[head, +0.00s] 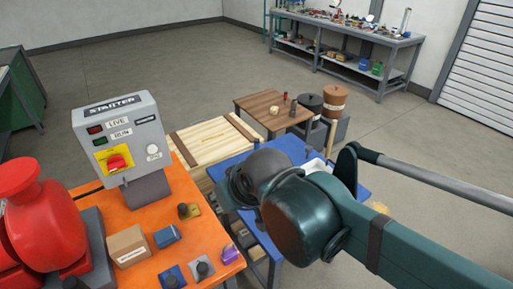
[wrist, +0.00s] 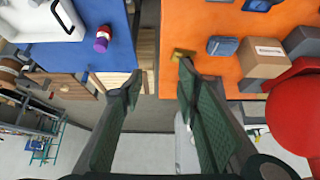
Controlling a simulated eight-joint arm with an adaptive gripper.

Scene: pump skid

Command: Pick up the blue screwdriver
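I cannot make out a blue screwdriver in either view. My gripper (wrist: 158,78) is open and empty in the wrist view, its two green-padded fingers spread above the gap between the blue table (wrist: 105,12) and the orange table (wrist: 190,25). In the head view my gripper and arm cover much of the blue table (head: 284,246), so things there may be hidden. A small purple and red item (wrist: 102,39) lies on the blue table in the wrist view, left of the fingers.
The orange table holds a starter box (head: 118,135), a red pump (head: 35,220), a cardboard box (head: 128,246), a blue block (head: 167,236) and small parts. A white tray (wrist: 45,18) is on the blue table. A wooden crate (head: 215,142) and a brown table (head: 265,105) stand behind.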

